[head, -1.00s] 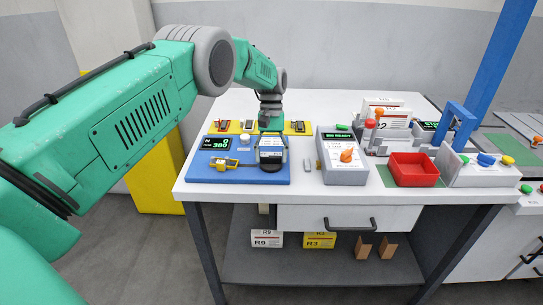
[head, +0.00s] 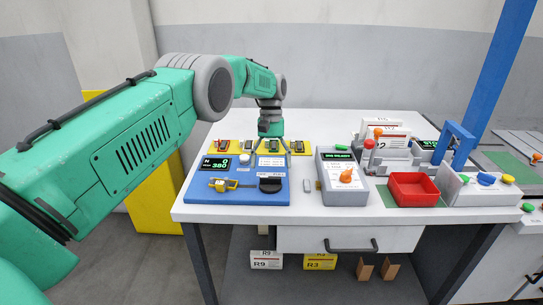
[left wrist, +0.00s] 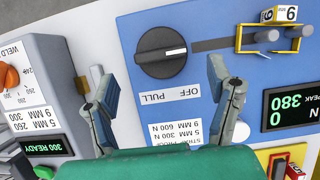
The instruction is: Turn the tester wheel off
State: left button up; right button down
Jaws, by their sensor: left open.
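The tester is a blue panel (head: 238,193) at the left of the white bench. Its round black wheel (head: 270,185) is at the panel's front right; in the left wrist view the wheel (left wrist: 161,53) has a raised ridge lying roughly sideways, beside a white label reading OFF and PULL (left wrist: 170,95). The tester display (left wrist: 288,107) reads 0 and peak 380. My left gripper (head: 272,150) is open and empty, behind and above the wheel. In the left wrist view its fingers (left wrist: 163,75) stand apart, on either side of the wheel's label, not touching the wheel. My right gripper is not seen.
A red bin (head: 413,188) is farther right. A yellow strip (head: 232,147) with small pieces lies behind.

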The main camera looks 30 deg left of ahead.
pick_arm(q)
jog(key=shift+v, duration=1.8)
jog(key=shift+w+a, duration=0.1)
jog(key=shift+w, duration=0.05)
jog(key=shift+f, duration=0.1)
